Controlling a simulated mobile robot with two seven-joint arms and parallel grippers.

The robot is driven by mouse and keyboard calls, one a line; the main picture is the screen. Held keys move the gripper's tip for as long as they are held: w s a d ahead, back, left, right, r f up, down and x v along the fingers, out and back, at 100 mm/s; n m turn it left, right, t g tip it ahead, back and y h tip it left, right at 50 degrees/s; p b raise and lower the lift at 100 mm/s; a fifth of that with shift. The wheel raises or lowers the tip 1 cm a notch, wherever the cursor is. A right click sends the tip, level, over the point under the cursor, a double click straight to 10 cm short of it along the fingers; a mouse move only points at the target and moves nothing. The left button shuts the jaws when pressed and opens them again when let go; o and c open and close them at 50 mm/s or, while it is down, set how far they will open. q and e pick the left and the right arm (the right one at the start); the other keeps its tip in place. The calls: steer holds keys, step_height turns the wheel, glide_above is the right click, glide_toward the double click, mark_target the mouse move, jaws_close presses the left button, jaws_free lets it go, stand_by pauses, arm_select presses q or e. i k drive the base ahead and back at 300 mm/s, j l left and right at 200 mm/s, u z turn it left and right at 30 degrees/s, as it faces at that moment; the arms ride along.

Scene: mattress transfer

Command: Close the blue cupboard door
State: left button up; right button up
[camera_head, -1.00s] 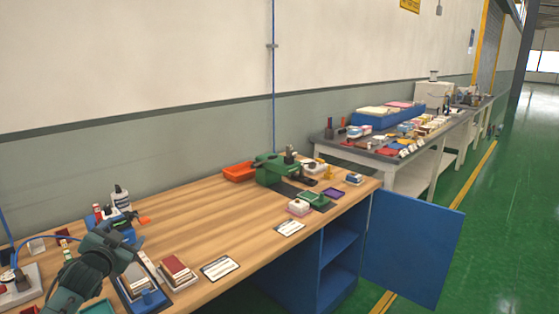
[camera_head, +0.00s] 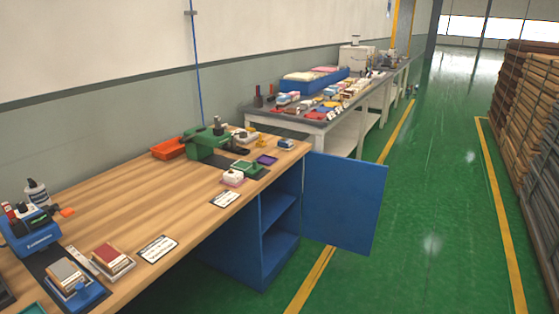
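The blue cupboard door (camera_head: 344,203) stands wide open at the right end of the wooden workbench, swung out to the right over the green floor. The blue cupboard (camera_head: 239,250) is under the bench's right end, and its inside with a shelf (camera_head: 279,211) shows. Neither of my grippers is in view, so nothing of mine is seen touching the door.
The wooden workbench (camera_head: 130,205) runs along the wall, with a green machine (camera_head: 205,141), an orange tray (camera_head: 167,149) and small boxes on it. A grey-topped table (camera_head: 285,121) stands behind. Stacked brown slabs (camera_head: 530,130) are at the right. Green floor (camera_head: 432,215) between is clear.

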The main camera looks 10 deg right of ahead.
mark_target(342, 197)
steer(key=i+l, duration=0.15)
steer(key=l, duration=0.15)
steer(key=i+l+u, duration=0.2)
steer(key=i+l, duration=0.15)
steer(key=l, duration=0.3)
steer(key=i+l, duration=0.15)
steer(key=l, duration=0.15)
steer(key=i+l+u, duration=0.1)
steer(key=l, duration=0.25)
steer(key=i+l+u, duration=0.2)
steer(key=l, duration=0.45)
steer(key=i+l+u, duration=0.2)
steer(key=l, duration=0.45)
steer(key=l+u, duration=0.2)
steer(key=l, duration=0.45)
steer(key=l+u, duration=0.25)
steer(key=l, duration=0.4)
steer(key=l+u, duration=0.2)
steer(key=l, duration=0.5)
steer(key=k+l+u, duration=0.2)
steer(key=l, duration=0.5)
steer(key=l+u, duration=0.2)
steer(key=l, duration=0.5)
steer(key=k+l+u, duration=0.2)
steer(key=l, duration=0.4)
steer(key=l+u, duration=0.1)
steer(key=l, duration=0.35)
steer(key=k+l+u, duration=0.1)
steer(key=l, duration=0.35)
steer(key=k, duration=0.05)
